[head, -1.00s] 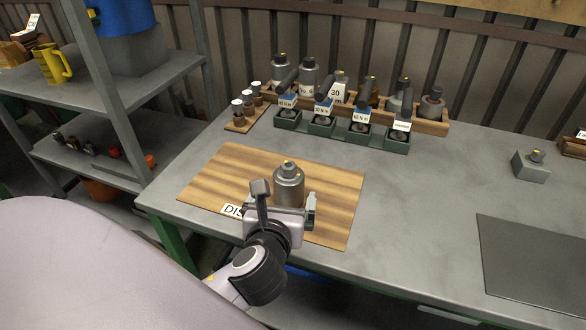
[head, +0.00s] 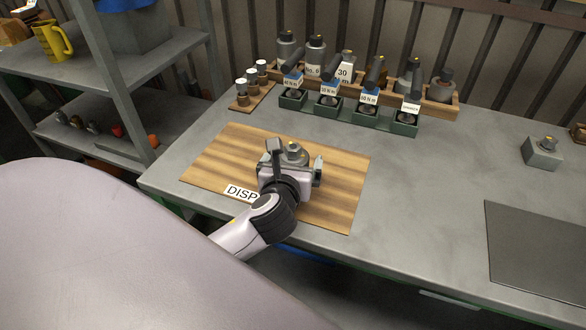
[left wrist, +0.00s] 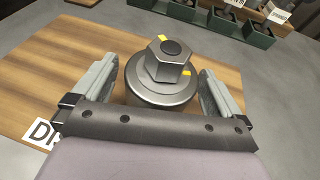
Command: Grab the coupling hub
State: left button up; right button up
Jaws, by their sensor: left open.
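The coupling hub, a grey metal cylinder with a hex top and yellow marks, stands upright on the wooden mat (head: 342,190). In the head view its top (head: 293,152) shows just beyond my left gripper (head: 296,164), which hides its lower part. In the left wrist view the hub (left wrist: 160,80) sits between the two fingers of my left gripper (left wrist: 160,92). The fingers are open, one on each side, with a small gap at the right. My right gripper is not in view.
A green rack with several torque tools (head: 345,112) stands behind the mat, before a wooden tray of cylinders (head: 438,110). Small capped pieces (head: 240,88) stand at the back left. A grey block (head: 541,153) and a dark plate (head: 535,245) are at the right. The table between is clear.

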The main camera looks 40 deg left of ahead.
pick_arm(q)
jog(key=c, duration=1.7)
jog(key=shift+w+r, duration=0.1)
jog(key=shift+r, duration=0.05)
jog(key=shift+c, duration=0.7)
jog(key=shift+r, duration=0.1)
